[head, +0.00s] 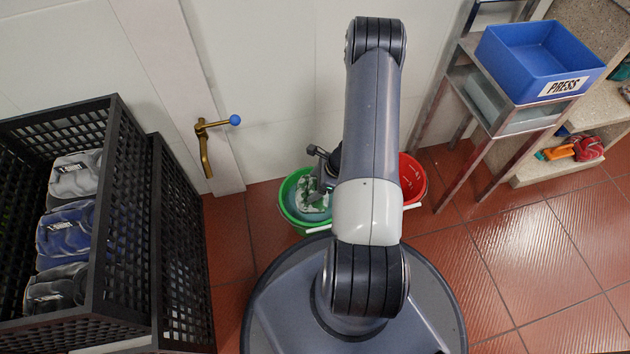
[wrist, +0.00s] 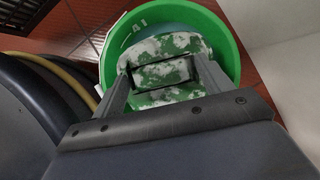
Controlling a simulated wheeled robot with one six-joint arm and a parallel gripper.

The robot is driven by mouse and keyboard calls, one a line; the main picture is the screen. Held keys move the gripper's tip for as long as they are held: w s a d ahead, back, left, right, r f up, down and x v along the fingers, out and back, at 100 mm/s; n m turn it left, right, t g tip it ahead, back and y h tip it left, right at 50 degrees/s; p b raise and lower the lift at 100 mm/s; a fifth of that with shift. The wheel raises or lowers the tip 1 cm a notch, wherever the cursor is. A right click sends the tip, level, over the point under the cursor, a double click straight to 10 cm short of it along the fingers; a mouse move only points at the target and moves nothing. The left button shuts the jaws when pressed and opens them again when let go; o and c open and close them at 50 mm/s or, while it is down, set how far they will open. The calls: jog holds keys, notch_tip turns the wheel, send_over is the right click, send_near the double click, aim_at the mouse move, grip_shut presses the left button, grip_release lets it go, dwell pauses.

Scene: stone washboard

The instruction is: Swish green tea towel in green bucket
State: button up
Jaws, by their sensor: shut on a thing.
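The green bucket (head: 290,203) stands on the floor against the wall, left of my arm in the head view. In the wrist view its green rim (wrist: 229,50) rings the green and white tea towel (wrist: 165,46). My gripper (wrist: 160,75) points down over the bucket, its two fingers shut on the towel. The towel is bunched between and around the fingers, within the bucket's rim. It also shows in the head view (head: 314,205), partly covered by the gripper. How deep the towel sits in the bucket is hard to tell.
A red bucket (head: 414,183) stands right of the green one, partly behind my arm. A blue tray marked PRESS (head: 520,65) sits on a metal stand at right. Black crates (head: 125,210) with bundled cloths stand at left. A brass tap (head: 204,150) is on the wall.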

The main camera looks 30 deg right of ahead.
notch_tip(320, 180, down, 10)
jog(key=b, duration=0.6)
jog(key=shift+f+b, duration=0.25)
jog(key=shift+b, duration=0.15)
jog(key=shift+r+p, duration=0.65)
jog(key=shift+r, duration=0.45)
notch_tip(320, 180, down, 2)
jog(key=shift+f+b, duration=0.1)
jog(key=shift+b, duration=0.8)
dwell(3.1)
